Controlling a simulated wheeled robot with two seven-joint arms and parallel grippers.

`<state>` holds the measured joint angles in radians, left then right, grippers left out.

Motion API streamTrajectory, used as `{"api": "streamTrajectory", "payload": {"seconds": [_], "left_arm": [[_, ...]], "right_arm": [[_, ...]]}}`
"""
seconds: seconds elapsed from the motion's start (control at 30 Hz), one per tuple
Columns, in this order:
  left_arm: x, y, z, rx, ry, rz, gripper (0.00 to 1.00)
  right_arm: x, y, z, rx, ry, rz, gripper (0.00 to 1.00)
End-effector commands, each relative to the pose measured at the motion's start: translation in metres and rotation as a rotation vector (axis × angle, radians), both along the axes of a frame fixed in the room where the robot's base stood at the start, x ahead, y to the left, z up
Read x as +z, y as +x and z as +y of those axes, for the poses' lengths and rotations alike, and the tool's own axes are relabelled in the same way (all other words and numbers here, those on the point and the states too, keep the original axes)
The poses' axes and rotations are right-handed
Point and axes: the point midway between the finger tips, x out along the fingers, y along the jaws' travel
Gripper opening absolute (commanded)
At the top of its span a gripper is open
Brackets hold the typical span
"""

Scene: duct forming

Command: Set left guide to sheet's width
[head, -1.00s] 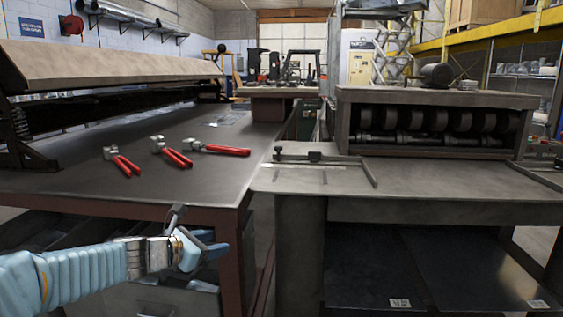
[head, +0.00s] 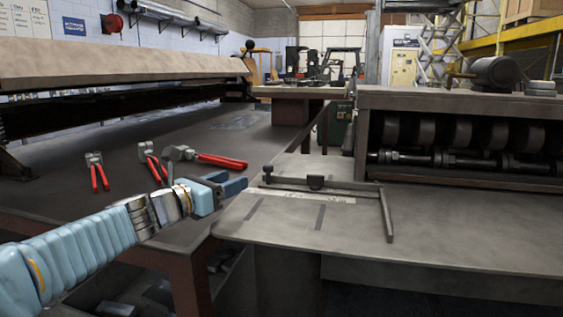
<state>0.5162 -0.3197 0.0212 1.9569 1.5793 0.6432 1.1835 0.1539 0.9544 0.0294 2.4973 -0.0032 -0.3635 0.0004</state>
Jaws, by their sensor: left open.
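The guide assembly lies on the flat feed table (head: 440,225) of the roll-forming machine. It has a crossbar (head: 345,186) with a dark clamp knob (head: 315,182), an upright end piece at its left end, and a long guide rail (head: 387,214) running toward the front. A pale scale strip lies beside the bar. My left gripper (head: 234,186) is open and empty, just left of the bar's left end, near the table's left edge and apart from the guide. No sheet shows on the feed table. My right gripper is out of view.
The machine's rollers (head: 450,145) stand behind the feed table. Several red-handled hand tools (head: 207,157) lie on the dark bench (head: 120,135) at left, close to my left arm. The feed table's front and right are clear.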

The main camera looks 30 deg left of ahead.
Motion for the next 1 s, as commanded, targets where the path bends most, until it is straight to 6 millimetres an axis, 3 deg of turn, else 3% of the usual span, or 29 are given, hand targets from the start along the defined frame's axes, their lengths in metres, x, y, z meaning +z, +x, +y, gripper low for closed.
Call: {"api": "streamTrajectory", "payload": {"seconds": [0.17, 0.6, 0.8, 1.0], "left_arm": [[-0.001, 0.021, -0.003, -0.002, -0.001, 0.003, 0.52], [0.0, 0.114, -0.018, -0.002, -0.001, 0.002, 0.52], [-0.001, 0.133, -0.021, -0.001, 0.0, 0.001, 0.52], [-0.001, 0.136, -0.022, 0.0, 0.0, 0.001, 0.52]], "right_arm": [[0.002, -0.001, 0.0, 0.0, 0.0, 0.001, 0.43], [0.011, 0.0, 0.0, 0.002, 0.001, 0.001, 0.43], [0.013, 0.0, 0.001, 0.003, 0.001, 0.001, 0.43], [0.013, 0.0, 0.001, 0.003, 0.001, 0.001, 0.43]]}}
